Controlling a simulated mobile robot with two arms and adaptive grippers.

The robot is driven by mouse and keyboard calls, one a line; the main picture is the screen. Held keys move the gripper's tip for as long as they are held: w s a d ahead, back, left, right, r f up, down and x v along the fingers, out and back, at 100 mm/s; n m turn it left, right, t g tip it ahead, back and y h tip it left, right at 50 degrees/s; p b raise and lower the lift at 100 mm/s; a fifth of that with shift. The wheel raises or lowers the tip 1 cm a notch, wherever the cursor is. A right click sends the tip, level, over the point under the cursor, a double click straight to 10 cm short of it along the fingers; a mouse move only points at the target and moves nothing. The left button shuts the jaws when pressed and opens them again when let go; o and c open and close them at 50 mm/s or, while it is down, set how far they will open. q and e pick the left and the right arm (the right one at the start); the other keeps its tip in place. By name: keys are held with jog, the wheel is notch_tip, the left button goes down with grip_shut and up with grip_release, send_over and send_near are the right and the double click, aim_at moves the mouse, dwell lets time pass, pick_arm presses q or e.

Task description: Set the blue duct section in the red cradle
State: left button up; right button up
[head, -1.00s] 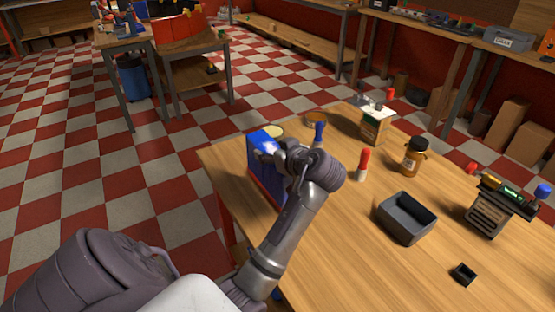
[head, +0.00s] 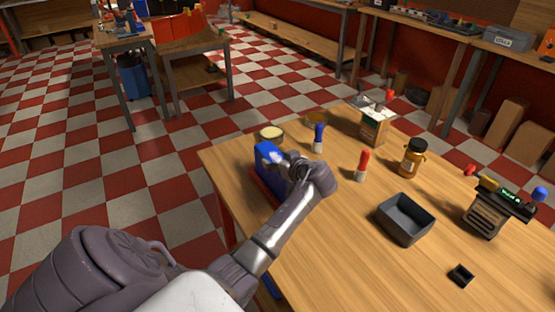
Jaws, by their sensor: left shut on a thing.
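The blue duct section (head: 266,160) is in the head view at the left part of the wooden table. My left gripper (head: 287,165) is shut on its upper right side; the gripper and wrist hide much of it. The red cradle (head: 264,190) shows as a red strip low beside and under the blue section, near the table's left edge. The blue section stands upright at the cradle; I cannot tell whether it is fully seated or just above. My right gripper is not in view.
On the wooden table (head: 345,255) stand a round tin (head: 270,132), a blue-capped bottle (head: 318,138), a red-capped bottle (head: 361,165), an amber jar (head: 412,158), a carton (head: 374,125), a dark open bin (head: 405,218) and a small black box (head: 461,275). The front middle is clear.

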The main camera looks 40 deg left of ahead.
pick_arm(q)
jog(key=shift+f, duration=0.2)
jog(key=o, duration=1.7)
jog(key=shift+c, duration=0.2)
jog(key=shift+r, duration=0.15)
jog(key=shift+r, duration=0.25)
jog(key=b+v, duration=0.1)
jog(key=v, duration=1.1)
jog(key=shift+f, duration=0.25)
